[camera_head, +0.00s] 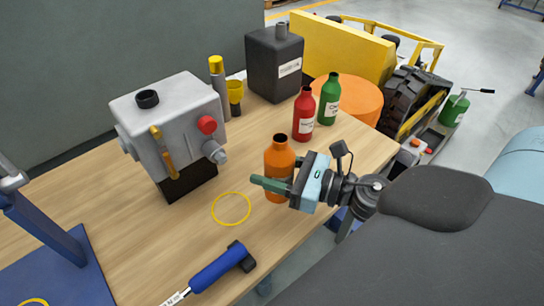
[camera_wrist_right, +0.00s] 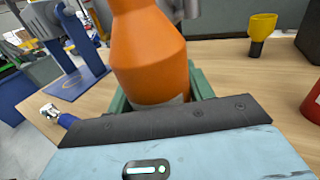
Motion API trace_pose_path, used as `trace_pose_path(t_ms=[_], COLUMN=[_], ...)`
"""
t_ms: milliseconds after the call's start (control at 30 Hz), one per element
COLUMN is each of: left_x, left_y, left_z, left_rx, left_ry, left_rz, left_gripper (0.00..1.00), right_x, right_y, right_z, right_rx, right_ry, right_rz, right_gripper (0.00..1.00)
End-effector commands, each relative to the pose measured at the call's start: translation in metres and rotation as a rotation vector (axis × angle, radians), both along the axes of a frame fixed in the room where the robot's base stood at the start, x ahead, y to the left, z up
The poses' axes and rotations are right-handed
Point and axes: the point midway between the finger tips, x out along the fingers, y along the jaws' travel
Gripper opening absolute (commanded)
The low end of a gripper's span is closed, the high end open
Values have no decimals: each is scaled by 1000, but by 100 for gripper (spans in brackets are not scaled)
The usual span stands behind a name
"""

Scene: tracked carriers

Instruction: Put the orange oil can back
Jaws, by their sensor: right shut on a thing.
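The orange oil can (camera_head: 279,163) is upright at the right part of the workbench, with an open dark neck on top. My right gripper (camera_head: 272,185) is shut on it, reaching in from the right with its green fingers around the lower body. In the right wrist view the can (camera_wrist_right: 150,50) fills the upper middle, between the green fingers (camera_wrist_right: 160,92). I cannot tell whether its base touches the bench. A yellow ring outline (camera_head: 231,223) lies on the bench, left of the can and apart from it. My left gripper is out of view.
A grey machine (camera_head: 170,125) with a red knob stands left of the can. A red bottle (camera_head: 303,118), a green bottle (camera_head: 328,100) and a black canister (camera_head: 272,65) stand behind it. A blue-handled tool (camera_head: 215,270) lies in front. Bare wood (camera_head: 120,240) shows at left.

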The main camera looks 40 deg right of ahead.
Motion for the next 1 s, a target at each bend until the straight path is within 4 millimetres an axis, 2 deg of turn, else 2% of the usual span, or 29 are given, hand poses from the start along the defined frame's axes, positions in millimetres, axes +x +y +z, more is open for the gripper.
trace_pose_path(t_ms=[267, 367, 800, 1000], left_x=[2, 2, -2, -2], left_y=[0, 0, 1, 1], left_z=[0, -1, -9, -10], left_rx=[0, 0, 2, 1], left_ry=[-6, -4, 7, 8], left_rz=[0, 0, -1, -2], left_gripper=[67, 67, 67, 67], right_x=[4, 13, 95, 125], right_y=[-3, -9, -65, -85], right_z=[1, -1, -9, -13], right_rx=[1, 0, 3, 2], right_ry=[0, -1, -3, -1], right_rz=[17, 15, 12, 13], right_gripper=[21, 21, 21, 21])
